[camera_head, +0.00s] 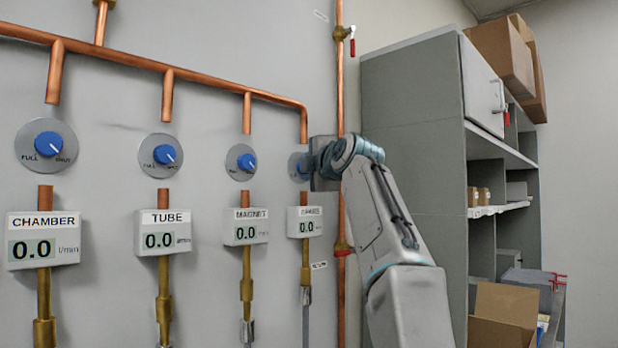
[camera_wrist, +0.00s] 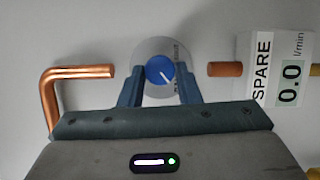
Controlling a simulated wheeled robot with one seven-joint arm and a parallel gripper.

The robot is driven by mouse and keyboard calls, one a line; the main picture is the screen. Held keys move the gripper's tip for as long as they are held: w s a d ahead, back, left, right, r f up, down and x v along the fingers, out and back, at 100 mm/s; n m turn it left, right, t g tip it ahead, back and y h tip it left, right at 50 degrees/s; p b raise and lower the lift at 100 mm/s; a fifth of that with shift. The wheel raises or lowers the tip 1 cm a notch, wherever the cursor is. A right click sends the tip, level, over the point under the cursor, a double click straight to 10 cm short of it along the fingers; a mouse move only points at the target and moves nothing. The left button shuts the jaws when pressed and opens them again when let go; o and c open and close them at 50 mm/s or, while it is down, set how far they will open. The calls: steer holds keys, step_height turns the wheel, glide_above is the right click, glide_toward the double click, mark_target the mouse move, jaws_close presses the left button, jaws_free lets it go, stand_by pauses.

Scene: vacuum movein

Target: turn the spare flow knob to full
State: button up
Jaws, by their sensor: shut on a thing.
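The spare flow knob is a round blue knob (camera_wrist: 160,70) on a grey disc, shown in the wrist view between my two fingers. Its white pointer line points to the lower right of that view, while faint lettering shows on the disc at the knob's right. My gripper (camera_wrist: 160,86) is shut on the knob, one finger on each side. In the head view the spare disc (camera_head: 296,166) is partly hidden by my gripper. The SPARE flow display (camera_wrist: 290,75) reads 0.0; it also shows below the knob in the head view (camera_head: 306,222).
Similar blue knobs for CHAMBER (camera_head: 48,144), TUBE (camera_head: 164,154) and MAGNET (camera_head: 246,162) are to the left. A vertical copper pipe (camera_head: 341,90) with red-handled valves runs close by my gripper. A grey cabinet (camera_head: 410,100) stands right of my arm.

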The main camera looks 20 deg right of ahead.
steer(key=shift+f+n+t+b, duration=0.2)
steer(key=shift+n+t+b, duration=0.1)
steer(key=shift+n+b, duration=0.25)
steer(key=shift+n, duration=0.35)
steer(key=o, duration=1)
steer(key=shift+c, duration=0.2)
steer(key=shift+r, duration=0.1)
steer(key=s+f+b, duration=0.1)
steer(key=s+b, duration=0.6)
steer(key=s, duration=0.6)
steer(key=shift+s+d+b, duration=0.3)
steer(key=shift+s, duration=0.05)
